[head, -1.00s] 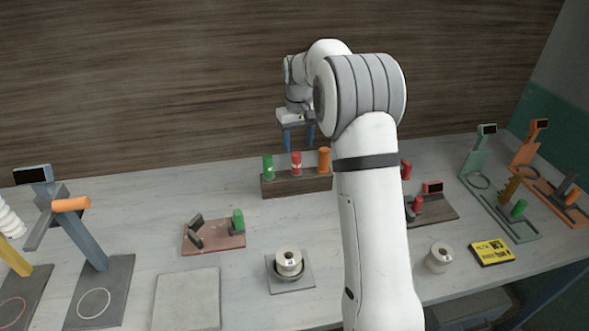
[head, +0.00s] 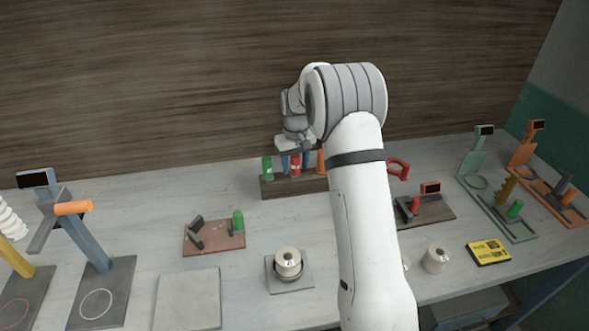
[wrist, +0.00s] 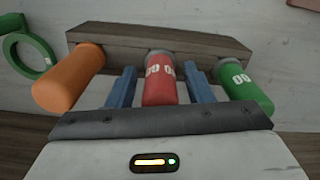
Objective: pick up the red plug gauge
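The red plug gauge (head: 296,169) stands in a dark wooden rack (head: 290,188) between a green plug (head: 267,169) and an orange plug (head: 321,162). In the wrist view the red plug gauge (wrist: 160,84) points toward the camera, with white markings. My gripper (wrist: 161,88) is open, with one blue finger on each side of it and a visible gap on both sides. In the head view my gripper (head: 296,163) is at the rack, and my arm hides part of the rack's right end.
The orange plug (wrist: 70,78) and green plug (wrist: 245,92) flank the fingers closely. A red ring-shaped piece (head: 399,168) is right of my arm. A spool (head: 288,262) stands in front.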

